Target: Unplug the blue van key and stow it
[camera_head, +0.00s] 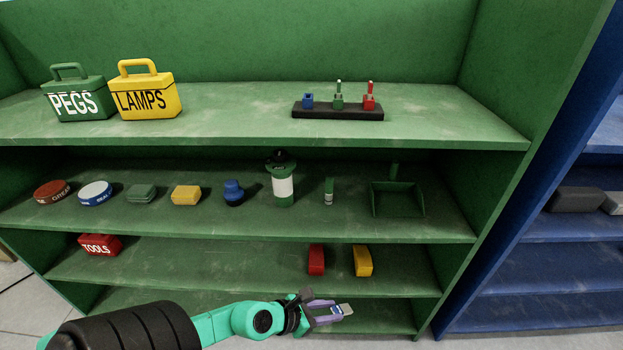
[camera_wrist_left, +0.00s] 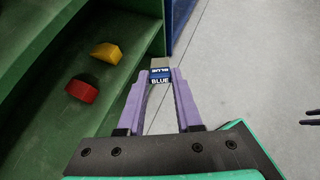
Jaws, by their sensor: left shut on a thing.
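My left gripper (camera_head: 322,312) has purple fingers and is shut on the blue van key, which carries a BLUE label (camera_wrist_left: 160,79) and a grey end. In the head view the key (camera_head: 346,310) sticks out to the right from the fingertips, low in front of the bottom shelf. On the top shelf, a black rack (camera_head: 338,113) holds a blue socket (camera_head: 308,101) with no key standing in it. Beside it stand a green key (camera_head: 339,96) and a red key (camera_head: 370,97). Dark prongs at the left wrist view's right edge may be my right gripper.
A green PEGS box (camera_head: 75,100) and a yellow LAMPS box (camera_head: 147,97) stand on the top shelf. Several items and a dustpan (camera_head: 398,199) fill the second shelf. Below lie a red TOOLS box (camera_head: 100,245), a red block (camera_head: 316,260) and a yellow block (camera_head: 363,261).

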